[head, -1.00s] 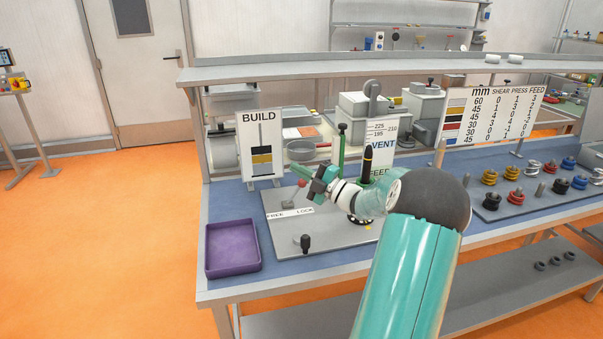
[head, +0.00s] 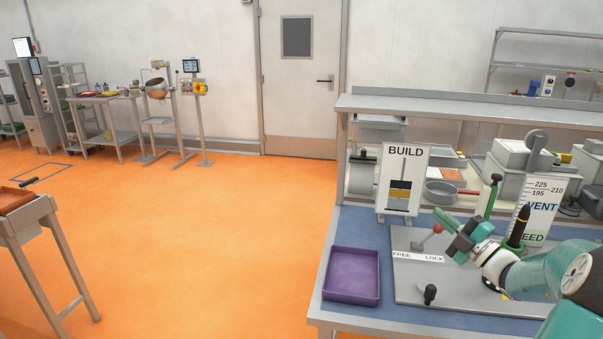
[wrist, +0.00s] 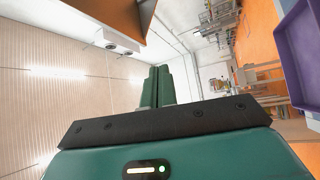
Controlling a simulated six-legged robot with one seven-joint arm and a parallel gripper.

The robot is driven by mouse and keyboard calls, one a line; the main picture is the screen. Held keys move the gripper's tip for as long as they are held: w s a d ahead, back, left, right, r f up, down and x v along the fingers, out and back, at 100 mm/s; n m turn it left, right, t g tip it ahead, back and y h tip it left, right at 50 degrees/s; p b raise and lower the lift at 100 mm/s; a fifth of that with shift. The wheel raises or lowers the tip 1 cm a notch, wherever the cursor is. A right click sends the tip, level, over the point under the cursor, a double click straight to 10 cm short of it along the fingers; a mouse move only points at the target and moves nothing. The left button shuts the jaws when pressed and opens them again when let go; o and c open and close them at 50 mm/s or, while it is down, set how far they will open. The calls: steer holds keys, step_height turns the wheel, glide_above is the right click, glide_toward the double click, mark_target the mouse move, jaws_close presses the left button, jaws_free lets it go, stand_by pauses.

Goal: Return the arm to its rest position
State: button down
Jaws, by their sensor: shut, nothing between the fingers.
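My gripper (head: 442,217) is green and reaches in from the right in the head view, above the grey plate (head: 410,293) on the workbench. My teal arm is bent over the right part of the bench and hides part of the plate.
A purple tray (head: 352,303) sits at the bench's left front corner. The BUILD sign (head: 403,215) and VENT sign (head: 553,192) stand behind the plate. A black-tipped post (head: 518,230) stands beside my wrist. Orange floor (head: 220,240) is clear left of the bench.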

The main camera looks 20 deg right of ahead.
steer(key=w+a+f+n+g+y, duration=0.1)
steer(key=w+a+n+g+y, duration=0.2)
steer(key=a+n, duration=0.55)
steer(key=w+a+n+g+y, duration=0.15)
steer(key=a+n+g, duration=0.4)
steer(key=a, duration=0.65)
steer(key=s+a+f+n+g, duration=0.1)
steer(key=s+a+n+g, duration=0.15)
steer(key=a+n, duration=0.4)
steer(key=s+a+f+n+g, duration=0.2)
steer(key=a+n+g, duration=0.1)
steer(key=a+n, duration=0.3)
steer(key=s+a+n+h, duration=0.4)
steer(key=s+n, duration=0.3)
steer(key=n, duration=0.7)
steer(key=s+a+n+g+h, duration=0.1)
steer(key=s+a+n+h, duration=0.3)
steer(key=s+n, duration=0.4)
steer(key=r+n, duration=0.1)
steer(key=n, duration=0.5)
steer(key=shift+s+a, duration=0.3)
steer(key=shift+a, duration=0.1)
steer(key=shift+d+h, duration=0.15)
steer(key=shift+h, duration=0.1)
